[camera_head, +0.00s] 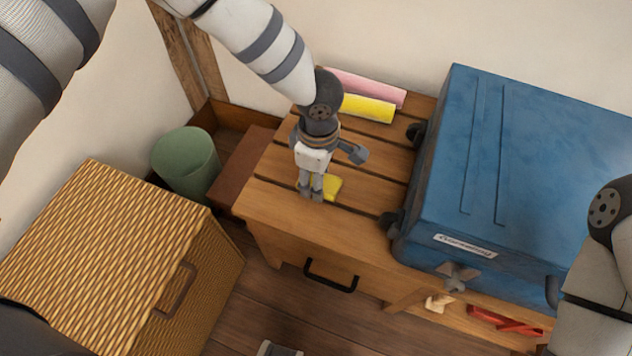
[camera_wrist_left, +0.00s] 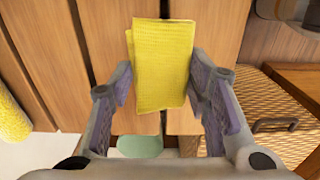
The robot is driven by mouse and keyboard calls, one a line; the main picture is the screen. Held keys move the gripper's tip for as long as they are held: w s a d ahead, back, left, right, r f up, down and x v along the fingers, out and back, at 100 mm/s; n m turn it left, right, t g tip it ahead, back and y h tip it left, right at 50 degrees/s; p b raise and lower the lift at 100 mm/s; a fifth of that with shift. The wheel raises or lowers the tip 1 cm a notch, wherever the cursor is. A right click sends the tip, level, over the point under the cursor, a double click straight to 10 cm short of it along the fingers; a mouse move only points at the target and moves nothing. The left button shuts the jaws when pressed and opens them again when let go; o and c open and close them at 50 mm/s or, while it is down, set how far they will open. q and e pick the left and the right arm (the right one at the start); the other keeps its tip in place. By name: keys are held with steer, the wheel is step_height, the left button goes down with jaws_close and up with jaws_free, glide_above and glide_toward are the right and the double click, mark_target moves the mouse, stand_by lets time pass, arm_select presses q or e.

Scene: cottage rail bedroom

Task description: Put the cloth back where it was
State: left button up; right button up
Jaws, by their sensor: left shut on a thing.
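A folded yellow cloth (camera_head: 332,187) is at the slatted wooden bench top (camera_head: 277,203), near its front left part. My left gripper (camera_head: 311,190) points down at it and is shut on it. In the left wrist view the cloth (camera_wrist_left: 162,60) is a flat folded rectangle with a waffle texture, between the two fingers of my left gripper (camera_wrist_left: 161,82). I cannot tell whether the cloth touches the slats or is slightly above them.
A pink roll (camera_head: 368,87) and a yellow roll (camera_head: 362,108) lie at the bench's back. A large blue case (camera_head: 540,160) fills its right side. A green bin (camera_head: 185,163) and a wicker box (camera_head: 105,235) stand left. Bare slats lie between cloth and case.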

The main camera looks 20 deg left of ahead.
arm_select(q)
steer(key=shift+w+a+f, duration=0.2)
steer(key=shift+f, duration=0.15)
steer(key=f, duration=0.3)
steer(key=shift+w+a+f+b, duration=0.2)
steer(key=shift+a+f+b, duration=0.05)
steer(key=shift+f+b, duration=0.15)
steer(key=shift+r, duration=0.1)
steer(key=shift+f, duration=0.25)
steer(key=o, duration=1.1)
steer(key=shift+r, duration=0.1)
